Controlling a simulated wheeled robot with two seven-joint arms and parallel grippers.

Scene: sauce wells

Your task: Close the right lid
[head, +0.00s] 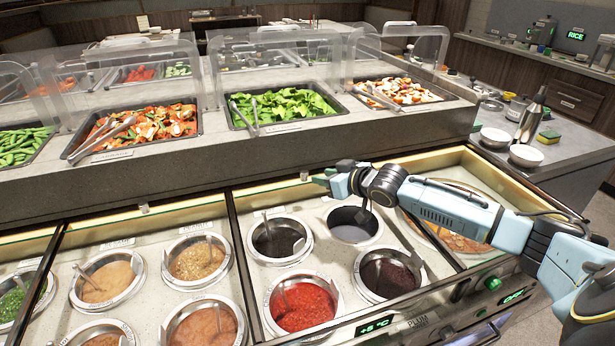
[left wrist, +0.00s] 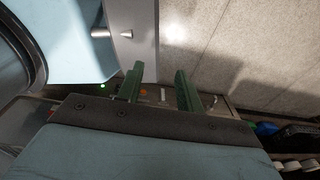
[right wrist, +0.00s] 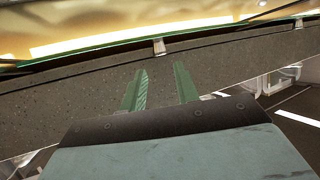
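The sauce wells in the right section are uncovered in the head view. A small metal tab (head: 304,175) sits at the back edge of this section, above a lit yellow strip; I take it as the right lid's handle, but the lid panel itself is hard to make out. My right gripper (head: 322,181) is just right of the tab. In the right wrist view, a metal tab (right wrist: 159,46) shows beyond the open, empty fingers (right wrist: 159,78), apart from them. My left gripper (left wrist: 158,80) is open and empty in the left wrist view, outside the head view.
Red sauce (head: 303,306) and other wells lie below my right arm, which crosses the section's right part. A second tab (head: 143,208) marks the left section. The salad counter (head: 250,150) rises behind. White bowls (head: 526,155) and a bottle stand right.

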